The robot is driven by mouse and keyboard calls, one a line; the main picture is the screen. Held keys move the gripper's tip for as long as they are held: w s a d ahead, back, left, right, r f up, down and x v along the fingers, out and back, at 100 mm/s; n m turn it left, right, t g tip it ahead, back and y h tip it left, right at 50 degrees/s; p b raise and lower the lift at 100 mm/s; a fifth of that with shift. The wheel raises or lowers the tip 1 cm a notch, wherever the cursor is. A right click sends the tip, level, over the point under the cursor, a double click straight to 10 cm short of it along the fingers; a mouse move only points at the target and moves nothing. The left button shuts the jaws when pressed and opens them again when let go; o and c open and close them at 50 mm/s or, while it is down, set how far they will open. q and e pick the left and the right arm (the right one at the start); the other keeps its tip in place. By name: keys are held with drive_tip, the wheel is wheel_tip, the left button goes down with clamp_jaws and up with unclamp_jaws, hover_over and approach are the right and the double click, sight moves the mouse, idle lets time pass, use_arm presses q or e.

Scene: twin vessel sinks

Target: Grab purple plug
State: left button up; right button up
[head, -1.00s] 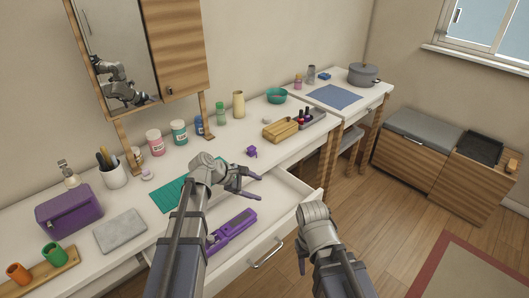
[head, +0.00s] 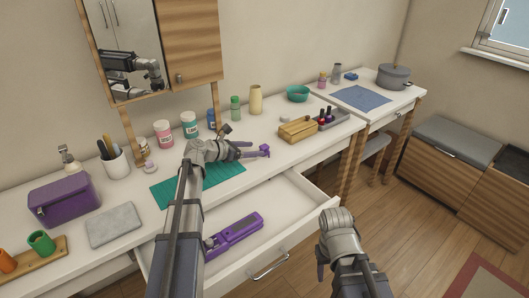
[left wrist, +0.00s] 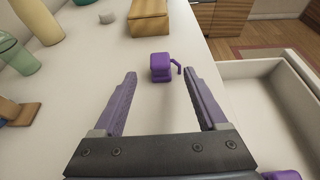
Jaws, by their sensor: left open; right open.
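The purple plug (head: 264,149) is a small block with a short bent arm on one side. It sits on the white counter above the open drawer. In the left wrist view the plug (left wrist: 161,67) lies ahead of the two fingertips, roughly centred between them. My left gripper (head: 256,152) is open, with its fingers pointing at the plug; it also shows in the left wrist view (left wrist: 160,80). My right gripper (head: 321,262) is low at the right, in front of the drawer, away from the plug.
The open drawer (head: 300,204) holds a purple flat iron (head: 235,232). A teal mat (head: 170,193) lies left of my left gripper. A wooden box (head: 298,131) stands beyond the plug. Several bottles and jars line the wall. The counter between plug and box is clear.

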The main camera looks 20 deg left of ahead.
sight(261, 149)
use_arm(q)
drive_tip(key=b+x, duration=0.2)
drive_tip(key=x, duration=0.3)
drive_tip(key=shift+f, duration=0.2)
drive_tip(key=shift+r, duration=0.1)
clamp_jaws()
idle(0.3)
